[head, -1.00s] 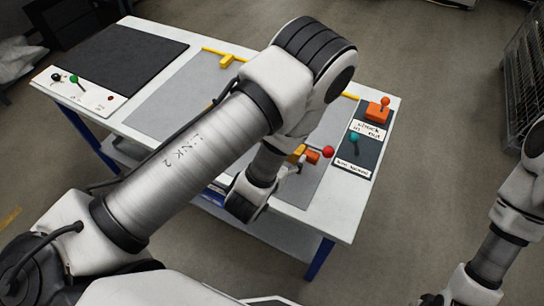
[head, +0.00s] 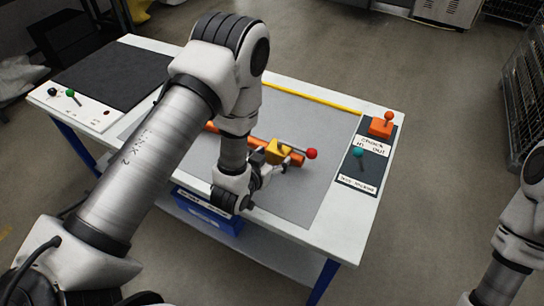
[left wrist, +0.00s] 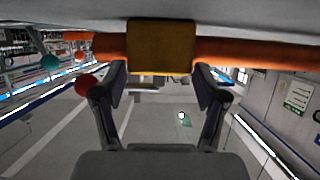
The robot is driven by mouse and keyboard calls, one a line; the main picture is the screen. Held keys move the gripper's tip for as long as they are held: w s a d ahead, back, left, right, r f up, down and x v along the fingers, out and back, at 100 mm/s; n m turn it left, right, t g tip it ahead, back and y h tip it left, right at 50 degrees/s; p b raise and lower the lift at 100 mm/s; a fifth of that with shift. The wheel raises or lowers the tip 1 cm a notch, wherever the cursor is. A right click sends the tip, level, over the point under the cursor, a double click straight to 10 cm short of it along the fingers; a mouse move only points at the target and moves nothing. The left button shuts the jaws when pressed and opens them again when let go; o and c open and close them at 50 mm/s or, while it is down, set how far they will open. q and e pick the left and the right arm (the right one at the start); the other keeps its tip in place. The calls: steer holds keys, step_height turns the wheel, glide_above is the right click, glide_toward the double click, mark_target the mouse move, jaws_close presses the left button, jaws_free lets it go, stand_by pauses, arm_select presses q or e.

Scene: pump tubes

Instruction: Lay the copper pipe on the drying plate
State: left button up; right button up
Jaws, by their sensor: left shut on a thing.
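The orange copper pipe (head: 293,158) lies across my left gripper in the head view, over the grey work area, partly hidden by my arm. A yellow block (head: 277,151) sits on it. In the left wrist view the pipe (left wrist: 245,53) runs sideways behind the yellow block (left wrist: 161,47). My left gripper (head: 266,167) has its fingers (left wrist: 160,85) at the two sides of that block and is shut on it. The dark drying plate (head: 120,72) lies bare at the table's left end. My right gripper is out of view.
A red ball (head: 311,153) on a grey rod is beside the pipe's right end. A yellow strip (head: 320,98) edges the grey mat (head: 310,195). A small panel with knobs (head: 70,93) is at left.

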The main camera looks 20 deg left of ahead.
arm_select(q)
steer(key=o, duration=1.8)
steer(key=shift+r, duration=0.15)
steer(key=shift+s, duration=0.45)
steer(key=v, duration=0.9)
steer(key=shift+w+r, duration=0.1)
steer(key=shift+r, duration=0.1)
steer(key=p+v, duration=0.2)
steer(key=p, duration=0.2)
steer(key=shift+s+f, duration=0.1)
steer(key=shift+s, duration=0.1)
